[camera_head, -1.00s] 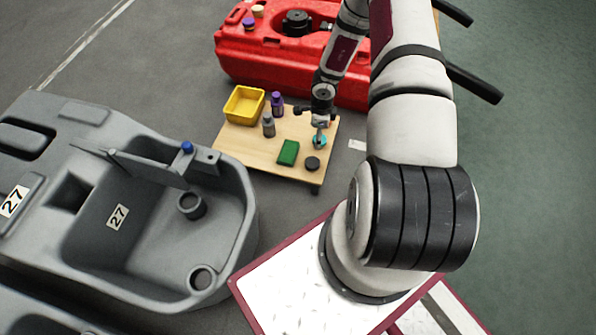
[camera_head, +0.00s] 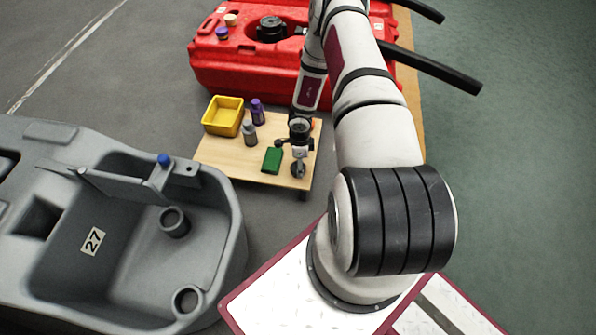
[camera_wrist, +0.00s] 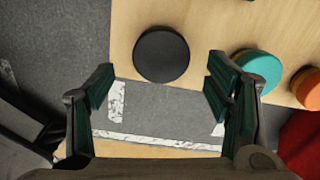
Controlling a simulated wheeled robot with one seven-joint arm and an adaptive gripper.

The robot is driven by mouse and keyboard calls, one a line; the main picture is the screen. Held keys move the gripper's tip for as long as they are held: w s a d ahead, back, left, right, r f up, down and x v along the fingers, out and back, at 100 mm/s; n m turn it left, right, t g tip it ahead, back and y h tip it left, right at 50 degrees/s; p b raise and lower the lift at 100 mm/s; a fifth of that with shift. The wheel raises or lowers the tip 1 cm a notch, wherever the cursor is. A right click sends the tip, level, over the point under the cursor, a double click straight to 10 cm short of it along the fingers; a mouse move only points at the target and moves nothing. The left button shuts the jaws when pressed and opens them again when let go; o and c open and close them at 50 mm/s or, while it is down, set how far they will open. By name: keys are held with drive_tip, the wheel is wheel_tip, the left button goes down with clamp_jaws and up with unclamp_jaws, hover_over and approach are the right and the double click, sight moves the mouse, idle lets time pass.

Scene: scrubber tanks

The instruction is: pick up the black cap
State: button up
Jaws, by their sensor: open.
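The black cap (camera_wrist: 161,54) is a flat round disc lying on the wooden table (camera_wrist: 205,25), close to its edge, in the wrist view. My gripper (camera_wrist: 160,88) is open and empty, with one finger low on each side of the cap in the picture. The cap lies just beyond the fingertips, roughly centred between them, and does not appear touched. In the head view my gripper (camera_head: 298,160) is over the front right part of the small table (camera_head: 235,163) and hides most or all of the cap there.
A teal cap (camera_wrist: 260,68) and an orange cap (camera_wrist: 308,90) stand right of the black cap. The table also holds a green block (camera_head: 271,160), grey bottle (camera_head: 249,133), purple bottle (camera_head: 257,110) and yellow bin (camera_head: 223,115). A red tank (camera_head: 235,65) stands behind; a grey tank (camera_head: 215,215) is left.

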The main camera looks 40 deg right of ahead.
wheel_tip(320, 180, down, 5)
drive_tip(key=b, duration=0.2)
drive_tip(key=shift+w+r+b, duration=0.1)
drive_tip(key=shift+r+b, duration=0.05)
drive_tip(key=shift+b, duration=0.25)
drive_tip(key=shift+r, duration=0.1)
drive_tip(key=c, duration=1)
